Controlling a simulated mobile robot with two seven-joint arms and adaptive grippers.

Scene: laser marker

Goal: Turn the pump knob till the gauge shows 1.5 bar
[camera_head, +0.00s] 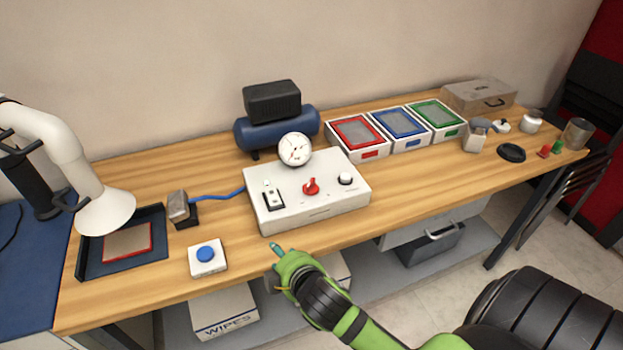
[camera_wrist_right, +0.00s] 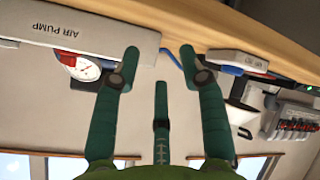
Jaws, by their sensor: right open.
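The white air pump box (camera_head: 320,211) sits mid-table, with a round white gauge (camera_head: 295,150) at its back. I cannot read the gauge needle at this size. On top are a rocker switch (camera_head: 272,196), a red knob (camera_head: 311,186) and a small white knob with a dark base (camera_head: 346,179). In the right wrist view the box's "AIR PUMP" front, the gauge (camera_wrist_right: 80,67) and part of the red knob (camera_wrist_right: 66,57) appear upside down. My right gripper (camera_head: 275,251) is open and empty, in front of the box at the table's front edge, apart from the knobs. My left gripper is out of view.
A blue button box (camera_head: 207,258) stands left of my right gripper. A blue tank (camera_head: 277,130) is behind the pump box. Red, blue and green framed trays (camera_head: 371,155) stand to the right. A white hood (camera_head: 105,212) hangs at the left.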

